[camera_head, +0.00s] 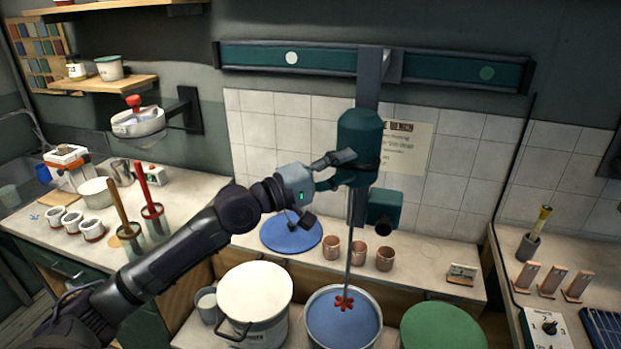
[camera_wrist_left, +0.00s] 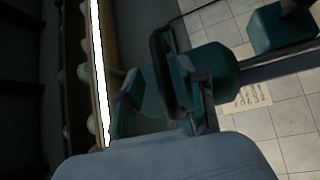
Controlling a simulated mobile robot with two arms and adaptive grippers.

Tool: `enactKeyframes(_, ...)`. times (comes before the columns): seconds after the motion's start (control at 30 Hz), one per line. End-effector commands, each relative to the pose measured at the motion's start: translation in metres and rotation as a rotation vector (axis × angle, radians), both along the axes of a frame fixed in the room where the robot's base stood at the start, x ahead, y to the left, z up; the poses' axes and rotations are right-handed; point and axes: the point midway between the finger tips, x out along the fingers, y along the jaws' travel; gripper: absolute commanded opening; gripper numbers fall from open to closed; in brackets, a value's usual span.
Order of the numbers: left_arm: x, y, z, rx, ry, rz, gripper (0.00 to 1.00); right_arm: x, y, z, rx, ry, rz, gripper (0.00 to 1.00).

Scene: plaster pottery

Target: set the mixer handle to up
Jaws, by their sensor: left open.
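The teal mixer (camera_head: 360,135) hangs from a wall rail, its long shaft reaching down into a pot of blue liquid (camera_head: 352,334). A red stirring head shows at the shaft's lower end. My left gripper (camera_head: 338,170) is at the left side of the mixer body. In the left wrist view the gripper (camera_wrist_left: 160,92) is open, and a dark bar-shaped handle (camera_wrist_left: 160,60) lies between its fingers, in front of the teal mixer body (camera_wrist_left: 213,70). I cannot tell whether the fingers touch the handle. In the head view the gripper mostly hides it. My right gripper is not in view.
A teal rail (camera_head: 445,70) runs along the wall. Below stand a white lidded pot (camera_head: 254,290), a green round lid (camera_head: 443,330), copper cups (camera_head: 358,252) and a blue disc (camera_head: 291,233). Red and wooden tool handles rise from containers on the left counter (camera_head: 190,190).

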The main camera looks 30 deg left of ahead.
Motion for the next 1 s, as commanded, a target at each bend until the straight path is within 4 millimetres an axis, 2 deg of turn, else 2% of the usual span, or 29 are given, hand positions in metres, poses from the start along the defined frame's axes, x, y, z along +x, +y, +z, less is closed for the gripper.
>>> enactKeyframes(0.2,-0.029,0.015,-0.007,0.001,0.007,-0.002,0.41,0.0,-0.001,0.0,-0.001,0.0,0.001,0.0)
enactKeyframes(0.6,-0.072,0.04,-0.01,-0.007,-0.001,0.001,0.41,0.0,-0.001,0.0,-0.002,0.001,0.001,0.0)
enactKeyframes(0.8,-0.084,0.047,-0.011,-0.004,-0.003,0.0,0.41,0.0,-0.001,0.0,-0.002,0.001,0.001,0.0)
enactKeyframes(1.0,-0.087,0.048,-0.011,-0.001,-0.003,-0.001,0.41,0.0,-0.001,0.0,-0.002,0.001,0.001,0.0)
